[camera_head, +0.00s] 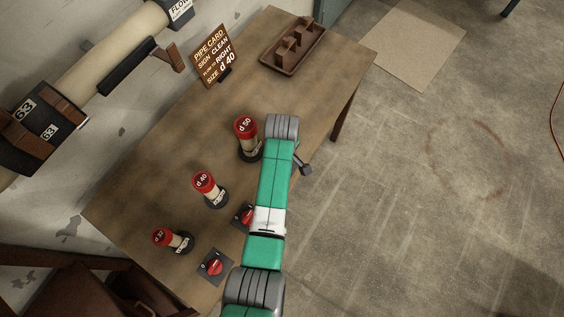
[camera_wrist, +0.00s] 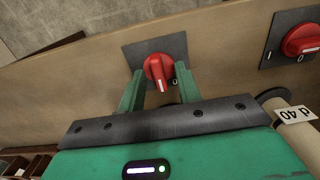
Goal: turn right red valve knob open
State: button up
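In the wrist view my gripper (camera_wrist: 159,72) is open, its two green fingers on either side of a red valve knob (camera_wrist: 157,66). Small gaps seem to show between fingers and knob; contact is unclear. The knob sits on a dark square plate (camera_wrist: 176,45), its white mark pointing down in the picture, with a "0" partly visible beside it. A second red knob (camera_wrist: 302,40) is at the right edge. In the head view two knobs show, one at the front (camera_head: 214,267) and one (camera_head: 243,215) partly behind my arm. The gripped-side knob and my gripper are hidden there.
Red-capped pipe pieces marked d 32 (camera_head: 173,240), d 40 (camera_head: 209,188) and d 50 (camera_head: 247,138) stand on the wooden table (camera_head: 150,190). A sign (camera_head: 216,56) and a brown tray (camera_head: 292,47) are at the back. Floor right of the table is clear.

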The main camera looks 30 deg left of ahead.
jog(key=shift+c, duration=0.4)
jog(key=shift+w, duration=0.1)
grip_shut()
jog(key=shift+r, duration=0.1)
jog(key=m+p, duration=0.2)
jog(key=m, duration=0.1)
jog(key=shift+r, duration=0.1)
jog(key=m+p, duration=0.2)
jog(key=m, duration=0.3)
jog(key=shift+m, duration=0.3)
jog(key=m+p, duration=0.1)
jog(key=m, duration=0.3)
jog(key=shift+m+p, duration=0.6)
jog(key=shift+m, duration=2.1)
